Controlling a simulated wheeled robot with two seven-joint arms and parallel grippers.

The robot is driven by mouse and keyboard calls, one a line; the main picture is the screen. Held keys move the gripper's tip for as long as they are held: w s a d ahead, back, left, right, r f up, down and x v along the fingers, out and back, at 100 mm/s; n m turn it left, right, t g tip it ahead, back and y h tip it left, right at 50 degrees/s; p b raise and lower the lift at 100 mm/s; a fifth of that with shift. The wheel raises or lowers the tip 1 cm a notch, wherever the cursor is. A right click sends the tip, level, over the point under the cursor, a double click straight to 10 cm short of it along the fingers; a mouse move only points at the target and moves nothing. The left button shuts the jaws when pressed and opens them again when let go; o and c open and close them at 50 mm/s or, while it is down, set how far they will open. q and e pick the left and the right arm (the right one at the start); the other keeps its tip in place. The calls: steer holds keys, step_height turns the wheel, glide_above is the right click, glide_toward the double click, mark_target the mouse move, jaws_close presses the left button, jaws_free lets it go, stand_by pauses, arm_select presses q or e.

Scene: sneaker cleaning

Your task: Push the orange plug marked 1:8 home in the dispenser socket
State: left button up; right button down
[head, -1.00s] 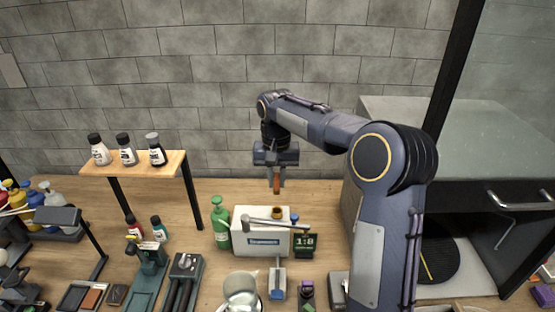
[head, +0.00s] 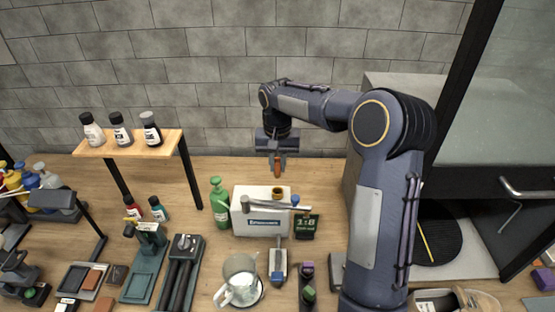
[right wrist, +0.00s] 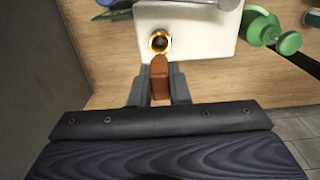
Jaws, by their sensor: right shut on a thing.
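The white dispenser (head: 242,224) stands on the bench in the middle of the head view, with a gold-rimmed round socket (head: 278,191) on top. The socket also shows in the right wrist view (right wrist: 159,42), with a dark opening. A small display (head: 305,228) reading 1:8 stands at the dispenser's right. My right gripper (head: 277,162) is shut on the orange plug (right wrist: 160,78). In the head view the plug (head: 277,169) hangs just above and behind the socket, apart from it. No marking is readable on the plug. My left gripper is out of view.
A green bottle (head: 220,202) stands left of the dispenser. A grey spout (head: 270,203) crosses the dispenser's front, above a jug (head: 238,275). A wooden shelf (head: 130,149) with bottles stands at left; a grey cabinet is at right. Bench behind the dispenser is clear.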

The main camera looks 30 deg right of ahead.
mark_target(277, 175)
steer(key=shift+f, duration=0.85)
step_height(277, 175, down, 2)
steer(key=shift+b, duration=0.75)
steer(key=shift+f, duration=0.4)
steer(key=shift+f+b, duration=1.3)
steer(key=shift+f, duration=0.4)
steer(key=c, duration=1.3)
jaws_free()
steer(key=shift+s+f, duration=0.1)
